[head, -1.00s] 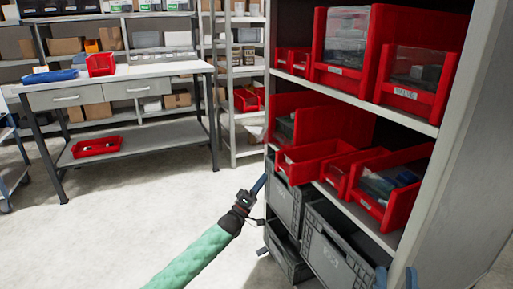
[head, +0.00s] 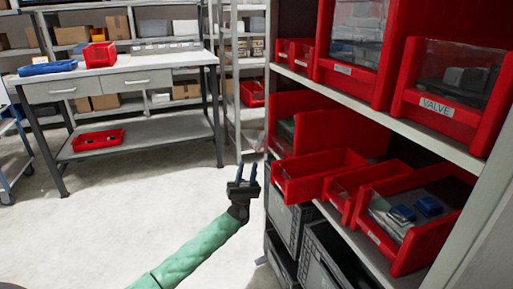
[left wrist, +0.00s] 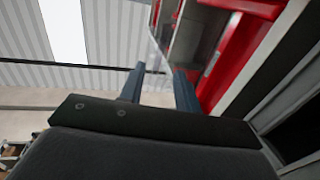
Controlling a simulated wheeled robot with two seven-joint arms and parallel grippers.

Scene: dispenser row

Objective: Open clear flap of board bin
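Red bins with clear fronts stand on the shelf unit at the right. One on the upper shelf is labelled VALVE (head: 437,106); a tall clear-front bin (head: 343,69) stands left of it with a label too small to read. A lower bin (head: 408,243) with blue items has a clear panel. I cannot tell which is the board bin. My left gripper (head: 247,173) is open and empty, fingers up, in front of the shelf's left edge, apart from the bins. In the left wrist view its fingers (left wrist: 158,88) are spread, with red bin surfaces beyond. My right gripper is not in view.
Open red bins (head: 318,176) jut out from the lower shelf, near the left gripper. Grey crates (head: 330,262) stand below. A workbench (head: 130,70) stands at the back left. The pale floor (head: 130,195) between is clear.

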